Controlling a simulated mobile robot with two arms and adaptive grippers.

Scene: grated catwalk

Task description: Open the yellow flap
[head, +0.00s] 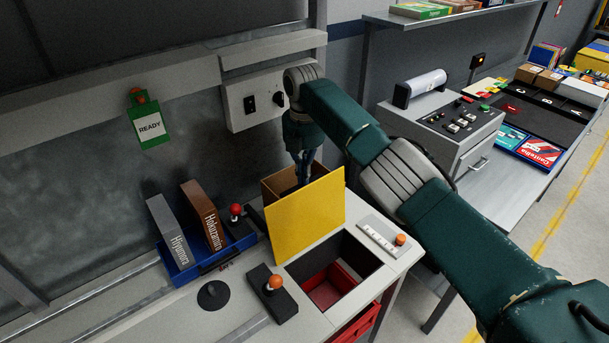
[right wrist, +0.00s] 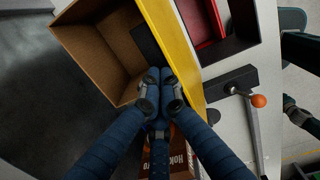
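The yellow flap (head: 305,218) stands up steeply on the bench, between an open brown box (head: 268,190) behind it and a dark square opening (head: 333,270) in front. In the right wrist view the flap (right wrist: 178,50) is seen nearly edge-on. My right gripper (head: 303,178) points down behind the flap, on the box side, its tips partly hidden. In the right wrist view its fingers (right wrist: 158,73) are together with nothing visible between them, close beside the flap; I cannot tell whether they touch it. My left gripper is not in view.
Inside the opening is a red bin (head: 328,292). A joystick with an orange knob (head: 274,283) and a small panel with an orange button (head: 382,236) flank it. A blue tray (head: 183,272) holds two binders at left. A grey console (head: 443,120) stands at right.

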